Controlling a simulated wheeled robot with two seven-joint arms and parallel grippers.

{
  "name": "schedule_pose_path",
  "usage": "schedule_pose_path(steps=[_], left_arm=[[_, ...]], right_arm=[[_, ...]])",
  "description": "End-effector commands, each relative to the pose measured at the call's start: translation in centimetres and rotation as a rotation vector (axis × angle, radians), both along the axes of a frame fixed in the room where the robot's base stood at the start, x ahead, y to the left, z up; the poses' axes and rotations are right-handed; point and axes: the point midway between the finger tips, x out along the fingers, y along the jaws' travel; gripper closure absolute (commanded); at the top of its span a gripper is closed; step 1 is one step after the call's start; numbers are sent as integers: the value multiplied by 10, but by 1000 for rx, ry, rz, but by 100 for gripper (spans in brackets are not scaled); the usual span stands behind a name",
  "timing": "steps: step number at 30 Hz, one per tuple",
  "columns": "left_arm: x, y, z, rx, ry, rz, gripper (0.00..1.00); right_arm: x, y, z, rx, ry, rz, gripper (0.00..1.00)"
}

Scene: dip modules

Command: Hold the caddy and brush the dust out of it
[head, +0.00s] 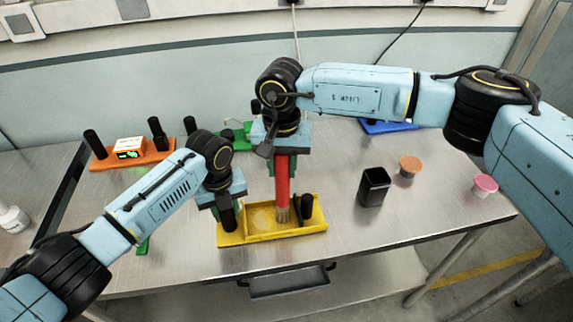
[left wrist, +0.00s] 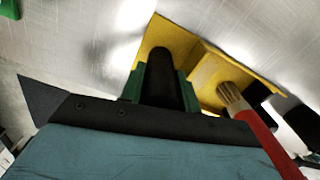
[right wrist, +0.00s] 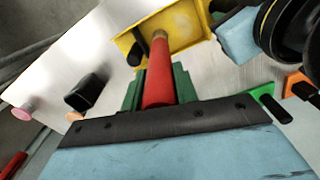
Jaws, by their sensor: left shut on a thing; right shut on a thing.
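The yellow caddy (head: 240,240) sits on the metal table, with a walled tray in its middle and a black post (head: 306,207) at its right end. My left gripper (head: 228,206) is shut on the black post at the caddy's left end; that post also shows between the green fingers in the left wrist view (left wrist: 161,78). My right gripper (head: 281,166) is shut on the red brush (head: 282,180), which points down with its bristles (head: 283,214) in or just over the tray. The brush also shows in the right wrist view (right wrist: 158,75). Dust cannot be made out clearly.
A black open cup (head: 373,187), an orange-lidded tub (head: 409,166) and a pink-lidded tub (head: 485,185) stand to the right. An orange module (head: 160,157), a green one (head: 237,137) and a blue one (head: 385,127) lie toward the back. The table's front edge is close to the caddy.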

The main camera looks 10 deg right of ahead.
Motion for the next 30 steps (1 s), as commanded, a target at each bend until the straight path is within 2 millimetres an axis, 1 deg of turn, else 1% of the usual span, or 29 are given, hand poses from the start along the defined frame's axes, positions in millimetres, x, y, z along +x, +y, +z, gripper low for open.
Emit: schedule_pose_path(steps=[3,11,18,23,30], left_arm=[[0,-1,1,-2,-1,0,100],[1,-1,1,-3,-2,-1,100],[1,-1,1,-5,-2,-1,100],[1,-1,2,-4,-3,-1,100],[1,-1,2,-4,-3,-1,100]], right_arm=[[0,9,-1,0,0,2,100],[0,16,-1,0,0,1,100],[0,30,-1,0,1,2,100],[0,34,-1,0,0,1,100],[0,47,0,0,0,1,100]])
